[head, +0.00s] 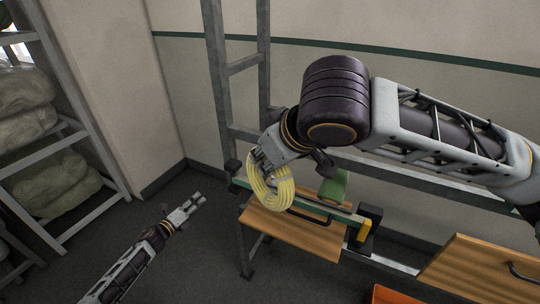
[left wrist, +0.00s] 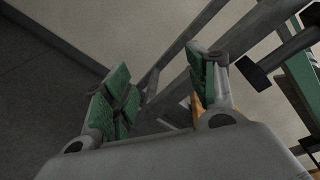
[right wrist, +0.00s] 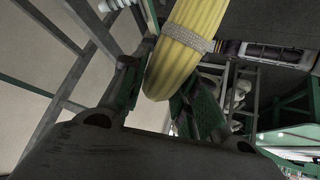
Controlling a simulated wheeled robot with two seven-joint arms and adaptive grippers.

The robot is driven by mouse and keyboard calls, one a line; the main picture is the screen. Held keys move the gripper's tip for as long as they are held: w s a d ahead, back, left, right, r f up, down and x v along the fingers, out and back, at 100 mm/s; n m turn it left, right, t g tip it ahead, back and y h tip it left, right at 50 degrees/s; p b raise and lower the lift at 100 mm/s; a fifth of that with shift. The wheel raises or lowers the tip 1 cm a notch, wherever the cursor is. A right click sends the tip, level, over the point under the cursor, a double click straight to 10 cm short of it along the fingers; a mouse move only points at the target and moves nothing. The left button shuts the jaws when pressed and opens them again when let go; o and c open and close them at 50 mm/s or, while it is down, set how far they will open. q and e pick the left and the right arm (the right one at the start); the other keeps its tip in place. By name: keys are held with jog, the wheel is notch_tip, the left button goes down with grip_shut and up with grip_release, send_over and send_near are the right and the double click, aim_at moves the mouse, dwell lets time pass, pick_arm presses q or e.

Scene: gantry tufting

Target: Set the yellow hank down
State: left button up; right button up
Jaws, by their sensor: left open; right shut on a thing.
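The yellow hank (head: 270,192) is a coiled loop of yarn with a pale tie band. It hangs from my right gripper (head: 263,163), over the left end of the wooden board on the frame in the head view. In the right wrist view the hank (right wrist: 185,45) sits between the fingers of the right gripper (right wrist: 160,95), which is shut on it. I cannot tell whether its lower end touches the board. My left gripper (head: 195,203) is open and empty, low over the floor left of the frame. Its green pads show apart in the left wrist view (left wrist: 165,95).
A metal gantry frame (head: 222,75) stands along the wall. It carries wooden boards (head: 300,236) with dark handles and a green rail. A green object (head: 333,186) stands behind the rail. A rack with wrapped bundles (head: 25,88) is at left. An orange bin edge (head: 390,295) shows below.

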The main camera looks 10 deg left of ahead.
pick_arm(q)
jog(key=s+d+f+n+g+y, duration=0.1)
jog(key=s+f+n+g+y, duration=0.1)
jog(key=s+f+n, duration=0.65)
jog(key=s+f+n+g+y, duration=0.15)
jog(key=s+f, duration=0.35)
jog(key=f, duration=0.8)
jog(key=s+d+f+n+g+y, duration=0.1)
jog(key=s+f+n+g, duration=0.2)
jog(key=s+f+n, duration=0.55)
jog(key=s+d+f+n+g, duration=0.2)
jog(key=s+d+f, duration=0.2)
jog(key=s, duration=0.7)
jog(key=s+d+f+n+g, duration=0.2)
jog(key=s+d+f, duration=0.3)
jog(key=s+f, duration=0.3)
jog(key=s+d+f+n+g, duration=0.3)
jog(key=s+f, duration=0.4)
jog(key=s, duration=0.7)
jog(key=shift+d+g, duration=0.75)
jog(key=shift+d, duration=0.3)
